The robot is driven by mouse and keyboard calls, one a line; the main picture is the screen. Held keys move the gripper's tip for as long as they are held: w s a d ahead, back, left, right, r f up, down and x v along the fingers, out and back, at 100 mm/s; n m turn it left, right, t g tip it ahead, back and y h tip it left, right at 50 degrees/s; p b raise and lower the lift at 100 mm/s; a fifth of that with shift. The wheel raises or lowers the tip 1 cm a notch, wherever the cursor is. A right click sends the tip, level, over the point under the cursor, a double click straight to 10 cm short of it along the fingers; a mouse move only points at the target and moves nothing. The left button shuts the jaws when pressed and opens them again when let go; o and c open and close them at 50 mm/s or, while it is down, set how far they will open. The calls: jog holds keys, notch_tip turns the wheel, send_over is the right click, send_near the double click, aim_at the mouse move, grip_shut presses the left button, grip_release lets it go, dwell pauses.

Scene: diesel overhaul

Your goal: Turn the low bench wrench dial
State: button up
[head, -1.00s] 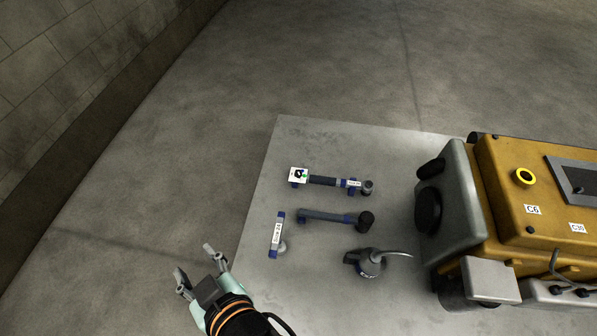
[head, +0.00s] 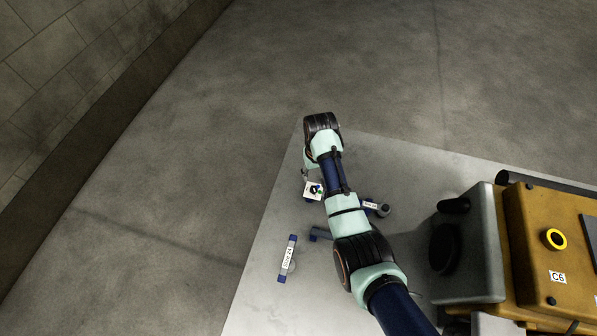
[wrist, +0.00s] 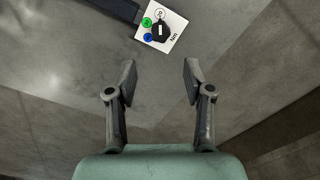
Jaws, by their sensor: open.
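The wrench dial (wrist: 158,31) is a black knob on a white plate marked "Nm", with a green and a blue spot beside the knob. It sits at the end of a dark wrench handle (wrist: 112,8) at the top of the wrist view. In the head view the white dial plate (head: 312,191) shows beside my arm, near the left edge of the grey bench (head: 250,310). My gripper (wrist: 159,77) is open and empty, its fingers pointing towards the dial and apart from it. My arm hides most of that wrench in the head view.
A labelled blue-ended tool (head: 288,259) lies on the bench to the left. A second wrench (head: 319,234) is mostly hidden by my arm. A yellow engine (head: 545,200) with a grey end stands at the right. The bench's lower left is clear.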

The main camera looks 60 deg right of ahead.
aim_at(314, 188)
jog(key=shift+s+a+f, duration=0.25)
jog(key=shift+a+f, duration=0.05)
jog(key=shift+f, duration=0.15)
notch_tip(314, 188, down, 8)
jog(key=b, duration=0.5)
jog(key=shift+r, duration=0.25)
grip_shut()
